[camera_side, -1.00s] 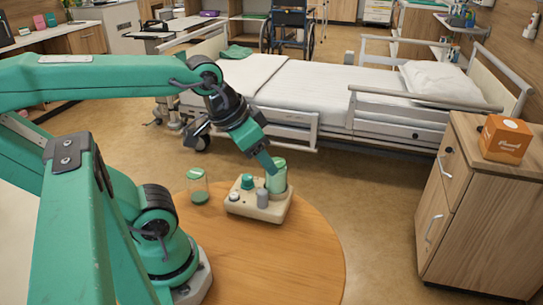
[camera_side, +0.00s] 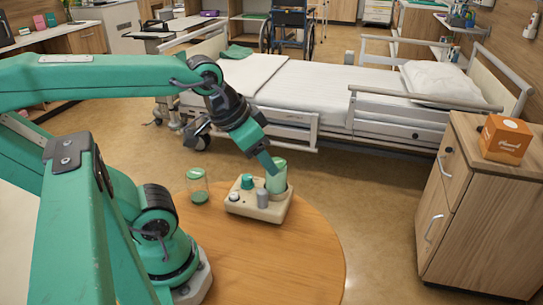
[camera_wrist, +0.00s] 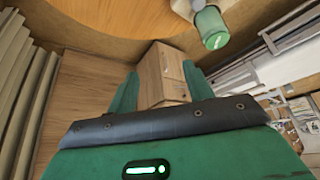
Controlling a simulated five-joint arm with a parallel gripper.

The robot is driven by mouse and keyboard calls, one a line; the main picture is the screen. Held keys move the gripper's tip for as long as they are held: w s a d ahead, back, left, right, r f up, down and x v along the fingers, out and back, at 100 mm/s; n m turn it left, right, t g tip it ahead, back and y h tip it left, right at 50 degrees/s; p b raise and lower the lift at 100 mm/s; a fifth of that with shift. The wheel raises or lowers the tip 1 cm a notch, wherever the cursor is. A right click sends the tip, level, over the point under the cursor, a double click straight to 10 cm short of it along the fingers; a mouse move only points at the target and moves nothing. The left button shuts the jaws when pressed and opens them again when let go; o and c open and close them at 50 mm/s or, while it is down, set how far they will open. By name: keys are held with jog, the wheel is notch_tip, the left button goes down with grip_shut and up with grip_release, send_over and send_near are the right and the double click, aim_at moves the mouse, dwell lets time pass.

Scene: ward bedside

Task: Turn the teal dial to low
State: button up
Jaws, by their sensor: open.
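The teal dial (camera_side: 247,182) is a small round knob on top of a cream device (camera_side: 245,209) on the round wooden table. A grey knob (camera_side: 262,198) and a small pale knob (camera_side: 234,196) are also on the device. A green see-through canister (camera_side: 279,181) stands at its right end. My gripper (camera_side: 272,168) is to the right of the dial, apart from it, with its tip at the canister in the picture; I cannot tell whether they touch. In the wrist view my gripper (camera_wrist: 161,76) is open and empty, and the canister (camera_wrist: 211,29) shows beyond it. The dial's setting is too small to read.
A clear cup with green in it (camera_side: 198,187) stands left of the device. The table (camera_side: 290,258) is clear at the front. A bed (camera_side: 310,88) is behind, and a wooden cabinet (camera_side: 485,215) with an orange box (camera_side: 505,139) is at the right.

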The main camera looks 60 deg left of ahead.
jog(key=n+g, duration=0.5)
jog(key=n, duration=1.8)
send_near(247, 177)
jog(key=shift+w+d+f, duration=0.15)
jog(key=shift+w+d, duration=0.2)
jog(key=shift+d, duration=0.05)
jog(key=shift+s+a+f+n+g, duration=0.1)
jog(key=shift+a+f+n+g, duration=0.2)
jog(key=shift+a+n, duration=0.2)
jog(key=shift+f, duration=0.1)
jog(key=shift+d+f, duration=0.1)
jog(key=shift+f, duration=3.75)
